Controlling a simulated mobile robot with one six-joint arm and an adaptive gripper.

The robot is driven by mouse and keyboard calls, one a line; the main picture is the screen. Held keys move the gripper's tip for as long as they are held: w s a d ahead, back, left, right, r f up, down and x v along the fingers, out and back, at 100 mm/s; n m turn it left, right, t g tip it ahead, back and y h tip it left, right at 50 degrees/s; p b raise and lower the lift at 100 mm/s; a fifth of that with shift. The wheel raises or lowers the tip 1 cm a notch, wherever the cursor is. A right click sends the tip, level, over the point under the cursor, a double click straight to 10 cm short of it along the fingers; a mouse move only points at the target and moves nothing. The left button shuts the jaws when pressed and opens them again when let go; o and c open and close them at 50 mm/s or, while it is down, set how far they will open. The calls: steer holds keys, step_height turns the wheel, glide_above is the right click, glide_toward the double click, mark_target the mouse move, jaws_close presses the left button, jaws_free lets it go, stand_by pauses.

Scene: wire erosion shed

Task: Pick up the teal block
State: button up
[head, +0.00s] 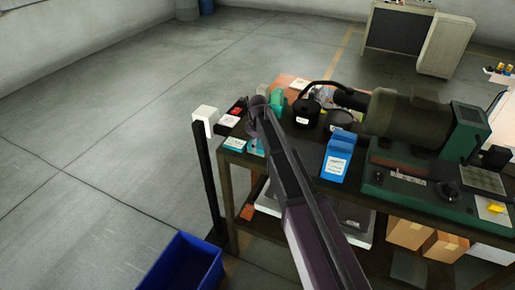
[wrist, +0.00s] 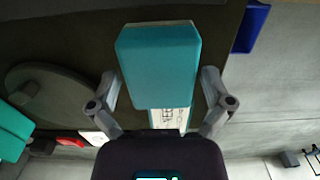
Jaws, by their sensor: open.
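The teal block (wrist: 159,62) fills the upper middle of the wrist view, with its broad face towards the camera. My gripper (wrist: 158,80) is open, with one finger on each side of the block and visible gaps between. A white label strip with dark lettering (wrist: 170,120) shows past the block's lower end. In the head view a teal piece (head: 255,147), likely the block, shows beside my arm at the bench's left end.
A teal-and-white labelled box (head: 234,144), a blue box (head: 338,156), black round containers (head: 306,113) and a green machine (head: 410,120) crowd the bench. A white-topped dark post (head: 206,150) and a blue bin (head: 185,265) stand by its left end. The floor at left is clear.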

mark_target(258, 144)
steer(key=c, duration=1)
steer(key=shift+r, duration=0.2)
steer(key=shift+c, duration=0.3)
step_height(258, 144, up, 4)
steer(key=p, duration=0.4)
steer(key=shift+f, duration=0.2)
steer(key=s+d+r+p, duration=0.1)
steer(key=s+d, duration=0.2)
steer(key=s, duration=1.2)
steer(key=shift+s, duration=0.4)
steer(key=o, duration=0.7)
steer(key=c, duration=0.4)
